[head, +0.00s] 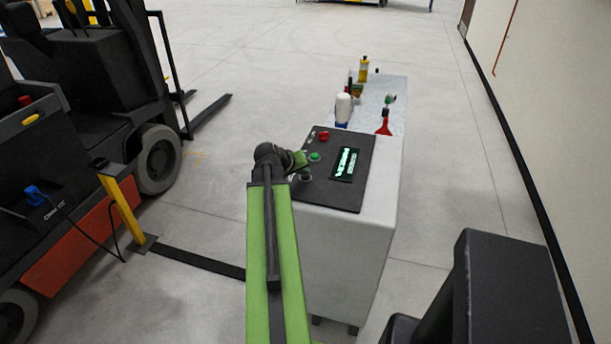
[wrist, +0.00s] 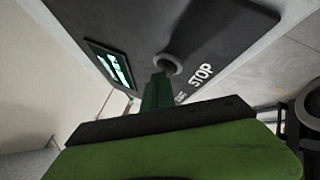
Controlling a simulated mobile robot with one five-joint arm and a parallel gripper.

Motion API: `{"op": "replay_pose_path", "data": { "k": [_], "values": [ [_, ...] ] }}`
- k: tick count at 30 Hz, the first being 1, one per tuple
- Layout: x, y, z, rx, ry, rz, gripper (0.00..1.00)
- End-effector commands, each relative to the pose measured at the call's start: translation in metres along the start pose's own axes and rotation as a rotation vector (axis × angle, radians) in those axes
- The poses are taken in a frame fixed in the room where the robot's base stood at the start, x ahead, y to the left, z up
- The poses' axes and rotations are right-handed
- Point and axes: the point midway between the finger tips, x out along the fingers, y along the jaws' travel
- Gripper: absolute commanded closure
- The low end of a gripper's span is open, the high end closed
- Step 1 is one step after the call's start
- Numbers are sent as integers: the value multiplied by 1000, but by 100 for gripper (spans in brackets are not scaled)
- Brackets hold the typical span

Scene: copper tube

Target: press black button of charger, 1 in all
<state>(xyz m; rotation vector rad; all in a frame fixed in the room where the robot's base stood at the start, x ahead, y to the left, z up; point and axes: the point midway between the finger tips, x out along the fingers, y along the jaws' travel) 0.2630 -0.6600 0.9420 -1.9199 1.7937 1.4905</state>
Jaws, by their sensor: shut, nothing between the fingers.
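The charger (head: 345,240) is a pale cabinet with a dark sloping top panel (head: 350,195). The panel carries a red button (head: 324,136), a green button (head: 315,156) and a lit display (head: 345,163). A round dark button with a grey rim (head: 305,175) sits near the panel's left edge, partly beside my gripper. In the wrist view a round grey-rimmed button (wrist: 168,64) appears just beyond the green fingertips. My gripper (head: 301,160) is shut and empty, over the panel's left part. I cannot tell whether its tip touches the button.
The display (wrist: 112,65) and white STOP lettering (wrist: 201,75) show in the wrist view. Bottles (head: 343,108) and a red funnel-shaped item (head: 384,122) stand on a bench behind the charger. A forklift (head: 80,110) and yellow post (head: 122,207) stand left; a wall is right.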

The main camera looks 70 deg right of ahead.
Motion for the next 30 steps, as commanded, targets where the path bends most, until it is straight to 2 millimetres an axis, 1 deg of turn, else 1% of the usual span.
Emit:
{"op": "replay_pose_path", "data": {
  "k": [8,16,26,30],
  "values": [
    [-2,1,-1,0,-1,0,100],
    [-13,9,-9,0,0,0,100],
    [-13,9,-9,0,0,0,100],
    [-18,13,-13,0,0,0,100]
  ]
}}
